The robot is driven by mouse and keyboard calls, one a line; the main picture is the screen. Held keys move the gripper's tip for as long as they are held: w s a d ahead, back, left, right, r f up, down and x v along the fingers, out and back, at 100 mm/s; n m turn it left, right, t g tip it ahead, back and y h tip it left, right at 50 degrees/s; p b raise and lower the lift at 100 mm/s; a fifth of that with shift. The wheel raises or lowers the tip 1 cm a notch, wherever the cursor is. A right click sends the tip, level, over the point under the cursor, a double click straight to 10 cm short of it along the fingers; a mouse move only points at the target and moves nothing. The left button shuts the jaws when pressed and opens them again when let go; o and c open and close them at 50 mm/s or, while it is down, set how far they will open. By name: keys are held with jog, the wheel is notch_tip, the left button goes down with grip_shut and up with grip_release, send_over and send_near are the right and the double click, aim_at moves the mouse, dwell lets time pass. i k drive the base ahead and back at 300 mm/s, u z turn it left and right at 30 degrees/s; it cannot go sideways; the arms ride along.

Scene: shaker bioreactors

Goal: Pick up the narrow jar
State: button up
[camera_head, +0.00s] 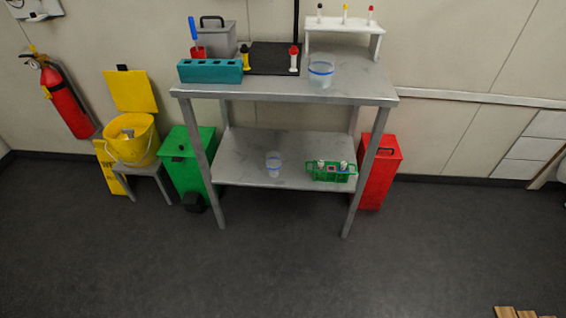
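Two clear jars show in the head view. The narrower jar (273,168) stands upright on the lower shelf of the grey metal table, left of a green rack. A wider clear jar (321,74) with a blue band stands on the table top, right of the middle. My gripper is not in view, so I cannot see whether it is open or shut.
The metal table (285,91) has a lower shelf (235,172) holding the green rack (331,172). A green bin (180,160), yellow bucket (133,145) and red bin (384,165) stand around it. The dark floor (280,270) in front is clear.

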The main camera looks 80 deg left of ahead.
aim_at(274, 158)
jog(key=u, duration=2.55)
jog(key=k, duration=0.5)
jog(key=u, duration=0.9)
jog(key=i, duration=1.8)
jog(key=z, duration=1.15)
jog(key=i, duration=0.45)
jog(key=z, duration=0.4)
